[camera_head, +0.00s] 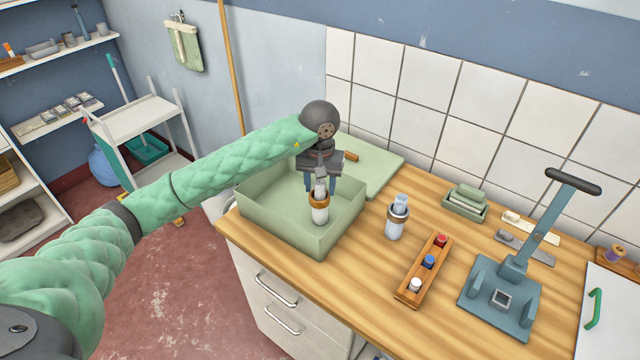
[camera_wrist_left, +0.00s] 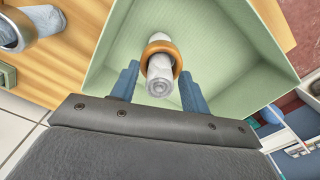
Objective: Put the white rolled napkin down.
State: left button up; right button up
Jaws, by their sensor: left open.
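The white rolled napkin (camera_head: 320,214) has a brown ring around it and is in the green bin (camera_head: 315,243). In the left wrist view the napkin (camera_wrist_left: 160,72) points its rolled end toward the camera, with the bin floor behind it. I cannot tell whether its lower end touches the bin floor. My left gripper (camera_head: 321,186) is open above the bin, close to the napkin's upper end. In the left wrist view its two blue fingers (camera_wrist_left: 158,80) stand apart on either side of the napkin, with gaps showing. My right gripper is not in view.
A second rolled napkin (camera_head: 396,221) with a ring stands on the wooden counter (camera_head: 360,285). A wooden rack (camera_head: 410,290) with red, blue and white pieces and a blue-grey lever press (camera_head: 505,295) are to the right. A green board (camera_head: 375,165) lies behind the bin.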

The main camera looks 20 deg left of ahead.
pick_arm(q)
notch_tip(320, 180, up, 6)
jog(key=shift+f+b, duration=0.25)
jog(key=shift+b, duration=0.05)
notch_tip(320, 180, up, 7)
jog(key=shift+f, duration=0.2)
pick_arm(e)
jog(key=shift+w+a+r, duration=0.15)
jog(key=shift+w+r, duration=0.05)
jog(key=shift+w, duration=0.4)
pick_arm(q)
jog(key=shift+f, duration=0.1)
